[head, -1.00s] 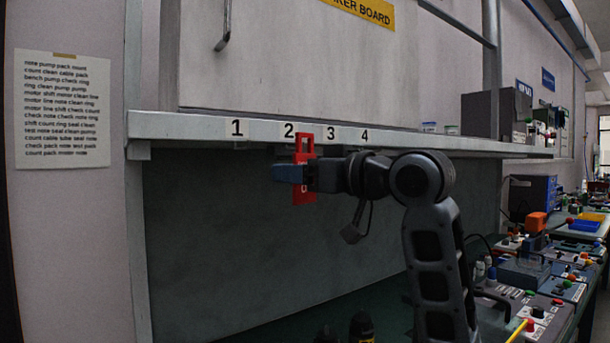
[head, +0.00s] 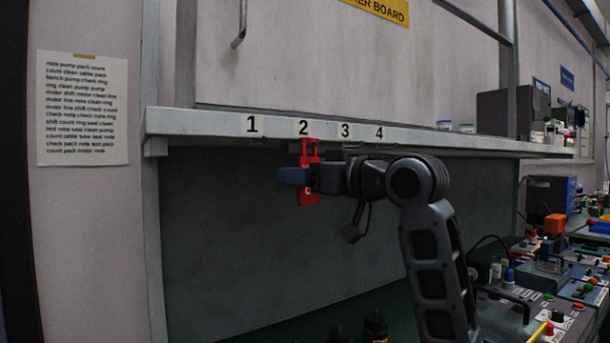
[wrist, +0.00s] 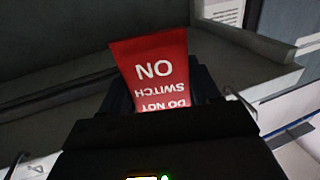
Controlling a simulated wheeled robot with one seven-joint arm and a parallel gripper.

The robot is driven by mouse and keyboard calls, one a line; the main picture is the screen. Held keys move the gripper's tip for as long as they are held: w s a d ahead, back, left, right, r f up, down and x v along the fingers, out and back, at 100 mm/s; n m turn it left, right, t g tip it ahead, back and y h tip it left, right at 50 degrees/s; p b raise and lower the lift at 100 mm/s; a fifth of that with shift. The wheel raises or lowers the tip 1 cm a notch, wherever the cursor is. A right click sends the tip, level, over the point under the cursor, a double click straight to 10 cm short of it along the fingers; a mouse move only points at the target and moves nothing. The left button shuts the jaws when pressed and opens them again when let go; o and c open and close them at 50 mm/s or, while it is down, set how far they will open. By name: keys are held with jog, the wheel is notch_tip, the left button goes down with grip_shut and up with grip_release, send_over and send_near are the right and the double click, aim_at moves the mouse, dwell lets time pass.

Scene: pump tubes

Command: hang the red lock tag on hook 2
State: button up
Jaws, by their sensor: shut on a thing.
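The red lock tag (head: 308,172) is upright just under the shelf edge, below the label 2 (head: 303,127). Its slotted top reaches up close to the shelf underside; I cannot tell whether it is around a hook. My gripper (head: 296,176) is shut on the tag's middle from the right. In the wrist view the tag (wrist: 153,70) stands between the fingers, with white lettering facing the camera. Hook 2 itself is hidden behind or above the tag. A small hook (head: 352,145) shows faintly under label 3.
The pale shelf (head: 200,122) runs above my gripper, with labels 1, 3 and 4 along its edge. Open space lies below it, before a dark back panel (head: 230,230). Dark bottle tops (head: 374,325) stand below. A cluttered bench (head: 560,300) is at right.

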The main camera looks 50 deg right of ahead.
dwell(0.4)
jog(key=o, duration=1.1)
jog(key=s+b, duration=0.1)
jog(key=s, duration=0.6)
jog(key=shift+s, duration=0.4)
